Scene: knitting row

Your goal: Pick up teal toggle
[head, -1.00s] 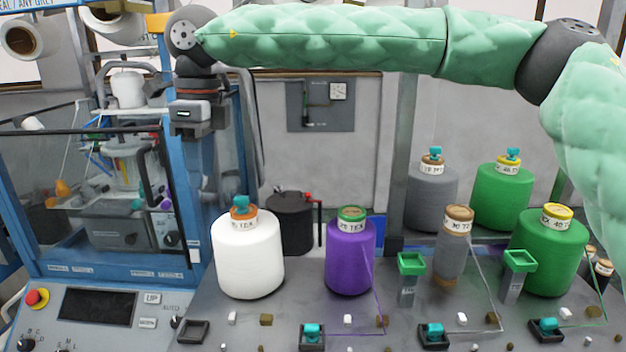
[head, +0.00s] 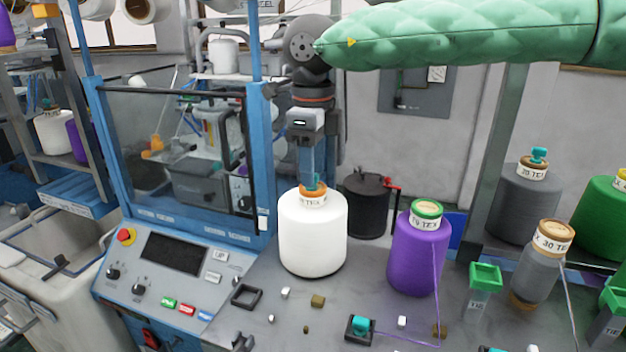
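A teal toggle (head: 314,183) stands on the orange top of the white yarn cone (head: 313,235). My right gripper (head: 313,172) hangs straight down over this cone, with its fingertips at the toggle and partly in front of it. I cannot tell whether the fingers touch it or how far apart they are. Another teal toggle (head: 538,155) sits on the grey cone at the back right. A further teal toggle (head: 360,325) sits in a black square holder at the front. My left gripper is not in view.
A purple cone (head: 418,255) with a green top stands right of the white cone. A dark canister (head: 369,205) stands close behind. An empty black square frame (head: 246,296) lies in front. The blue machine's control panel (head: 175,262) is at the left.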

